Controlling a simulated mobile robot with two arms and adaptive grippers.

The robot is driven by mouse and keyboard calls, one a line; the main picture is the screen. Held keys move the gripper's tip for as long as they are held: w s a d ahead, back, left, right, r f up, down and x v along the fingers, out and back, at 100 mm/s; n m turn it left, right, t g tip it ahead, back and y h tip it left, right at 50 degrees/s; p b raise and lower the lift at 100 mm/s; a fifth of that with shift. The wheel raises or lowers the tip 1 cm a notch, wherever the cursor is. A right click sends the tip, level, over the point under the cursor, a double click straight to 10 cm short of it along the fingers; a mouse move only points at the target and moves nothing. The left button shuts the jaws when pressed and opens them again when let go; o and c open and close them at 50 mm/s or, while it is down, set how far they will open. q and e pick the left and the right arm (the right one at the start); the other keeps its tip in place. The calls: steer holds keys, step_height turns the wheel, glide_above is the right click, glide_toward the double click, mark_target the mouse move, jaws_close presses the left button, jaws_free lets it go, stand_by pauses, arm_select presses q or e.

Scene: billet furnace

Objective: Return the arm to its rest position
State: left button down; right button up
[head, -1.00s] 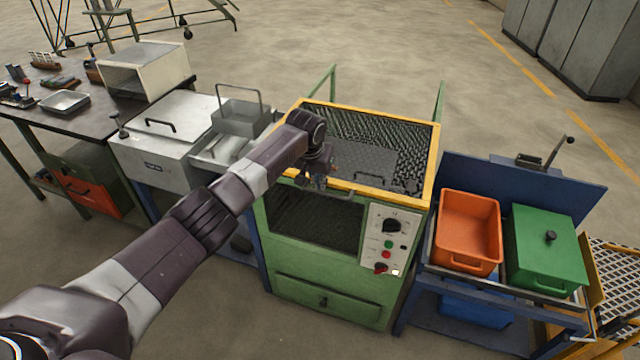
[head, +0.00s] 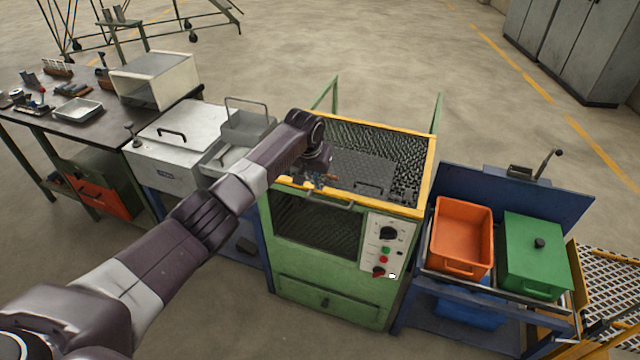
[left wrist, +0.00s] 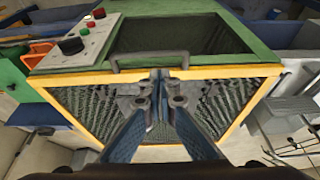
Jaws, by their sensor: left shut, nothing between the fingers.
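My left arm reaches in from the lower left in the head view. My left gripper (head: 318,183) is over the front edge of the green furnace (head: 325,290), near its yellow-framed top (head: 425,165). In the left wrist view the two fingers (left wrist: 162,80) meet at the tips, with nothing between them. The tips show close to a grey bar handle (left wrist: 150,62) on the furnace; I cannot tell whether they touch it. My right gripper is in neither view.
Right of the furnace, a blue stand (head: 512,202) carries an orange bin (head: 462,235) and a green lidded box (head: 536,257). To the left are a grey-white cabinet (head: 165,150) and a workbench (head: 95,127).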

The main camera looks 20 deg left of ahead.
arm_select(q)
steer(key=s+f+b, duration=0.2)
steer(key=s+f, duration=0.7)
steer(key=f, duration=0.5)
steer(key=s+f+g+b, duration=0.1)
steer(key=s+f+b, duration=0.2)
steer(key=s+f, duration=0.75)
steer(key=s+f+b, duration=0.2)
steer(key=s+f, duration=0.4)
steer(key=f, duration=1)
steer(key=s+f+b, duration=0.2)
steer(key=s+f, duration=0.4)
steer(key=s, duration=0.7)
steer(key=s+f+m+g+b, duration=0.1)
steer(key=s+f, duration=0.6)
steer(key=s, duration=0.7)
steer(key=s+f+m+g+b, duration=0.1)
steer(key=s+f, duration=0.5)
steer(key=s, duration=0.7)
steer(key=shift+s+d+f+b, duration=0.2)
steer(key=shift+s+b, duration=0.1)
steer(key=shift+b, duration=0.6)
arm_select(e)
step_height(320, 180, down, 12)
arm_select(q)
steer(key=c, duration=2.6)
jaws_free()
steer(key=shift+c, duration=0.2)
